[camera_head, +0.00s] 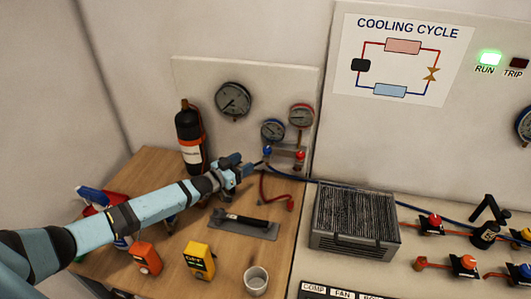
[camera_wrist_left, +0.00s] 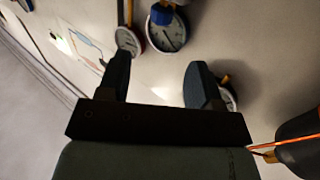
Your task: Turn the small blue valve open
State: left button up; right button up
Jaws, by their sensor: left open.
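The small blue valve (camera_head: 267,150) is a blue knob on the gauge manifold on the back panel, below the blue-rimmed gauge (camera_head: 272,130). It also shows as a blue knob at the top of the left wrist view (camera_wrist_left: 161,15), in front of a gauge. My left gripper (camera_head: 244,165) is just left of the valve, apart from it. In the wrist view its two dark fingers (camera_wrist_left: 160,68) are spread with nothing between them, and the knob lies beyond the tips. My right gripper is not in view.
A red knob (camera_head: 300,156) sits right of the blue one, under a red gauge (camera_head: 301,115). A black bottle (camera_head: 189,135) stands left of my gripper. A finned block (camera_head: 355,222), cup (camera_head: 256,281), yellow meter (camera_head: 198,260) and orange device (camera_head: 147,258) are nearer.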

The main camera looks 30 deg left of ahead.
aim_at(264, 151)
pick_arm(q)
jog(key=b+x, duration=0.1)
jog(key=x, duration=0.2)
jog(key=b+x, duration=0.2)
jog(key=x, duration=0.1)
jog(key=b+x, duration=0.2)
jog(key=x, duration=0.1)
jog(key=shift+w+d+f, duration=0.1)
jog(key=shift+w+f, duration=0.15)
jog(key=shift+f, duration=0.05)
jog(key=shift+w+d+r+b, duration=0.15)
jog(key=shift+w+b, duration=0.25)
jog(key=shift+w, duration=0.2)
